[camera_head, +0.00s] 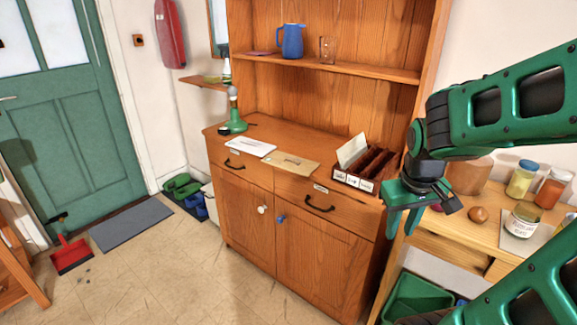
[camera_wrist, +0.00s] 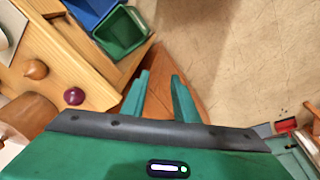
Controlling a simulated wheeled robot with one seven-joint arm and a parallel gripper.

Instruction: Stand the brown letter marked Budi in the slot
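A brown letter (camera_head: 292,164) lies flat on the hutch counter, left of the letter rack; its writing is too small to read. The dark letter rack (camera_head: 343,177) stands at the counter's right end, with several slots and small white labels on its front. A pale letter (camera_head: 352,150) stands upright in its left part. The other slots look empty. My gripper (camera_head: 403,222) hangs right of the hutch, fingers down, apart from the rack and letters. In the wrist view my gripper (camera_wrist: 159,76) is open with nothing between its fingers.
A white letter or stack (camera_head: 250,147) lies left of the brown letter. A side table (camera_head: 481,214) with jars and onions stands right, above a green bin (camera_head: 418,296). The floor before the hutch is clear.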

